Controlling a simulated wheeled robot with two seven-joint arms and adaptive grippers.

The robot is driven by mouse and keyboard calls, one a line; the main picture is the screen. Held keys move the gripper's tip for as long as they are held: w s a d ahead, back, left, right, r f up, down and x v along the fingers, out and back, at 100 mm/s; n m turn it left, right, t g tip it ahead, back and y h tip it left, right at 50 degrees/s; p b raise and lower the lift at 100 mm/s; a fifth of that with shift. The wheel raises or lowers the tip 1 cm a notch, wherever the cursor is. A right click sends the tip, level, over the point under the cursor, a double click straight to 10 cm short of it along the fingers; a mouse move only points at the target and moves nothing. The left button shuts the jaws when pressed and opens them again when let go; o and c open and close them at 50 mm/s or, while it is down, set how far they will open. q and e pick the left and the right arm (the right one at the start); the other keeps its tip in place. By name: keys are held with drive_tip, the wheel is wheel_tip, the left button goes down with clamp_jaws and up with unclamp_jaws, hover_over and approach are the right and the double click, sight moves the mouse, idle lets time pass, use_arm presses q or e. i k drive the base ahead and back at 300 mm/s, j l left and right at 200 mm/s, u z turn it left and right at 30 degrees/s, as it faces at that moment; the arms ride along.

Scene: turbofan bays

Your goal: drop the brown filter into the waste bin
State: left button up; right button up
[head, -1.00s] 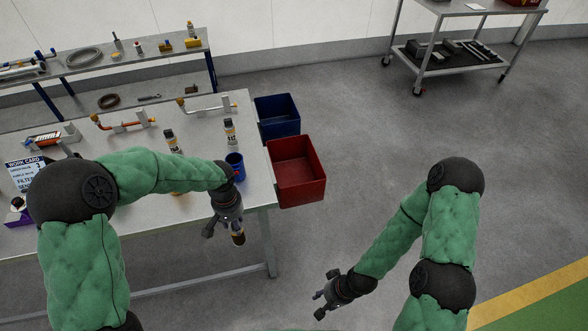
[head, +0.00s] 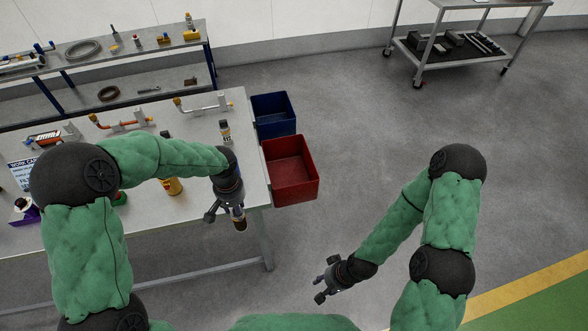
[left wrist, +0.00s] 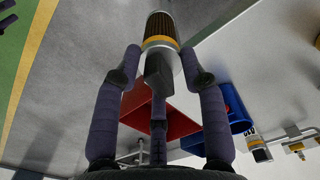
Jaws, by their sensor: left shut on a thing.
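The brown filter (left wrist: 160,28) has a dark pleated body and a yellow band. My left gripper (left wrist: 160,62) is shut on its banded end in the left wrist view. In the head view the filter (head: 240,222) hangs below my left gripper (head: 228,208) near the table's right edge, left of and nearer than the red bin. The open red bin (head: 308,187) and open blue bin (head: 273,127) stand beside the table; no label shows which is for waste. Both show in the left wrist view, the red one (left wrist: 180,121) partly behind my fingers. My right gripper (head: 327,281) is open and empty.
The work table (head: 95,235) carries several bottles, pipe fittings and a work card (head: 20,172). A shelf (head: 140,85) stands behind it, and a grey cart (head: 462,62) at the back right. The floor right of the bins is clear.

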sight(285, 179)
drive_tip(key=i+l, duration=0.65)
drive_tip(key=l, duration=0.25)
drive_tip(key=i+l, duration=0.15)
drive_tip(key=i, duration=0.45)
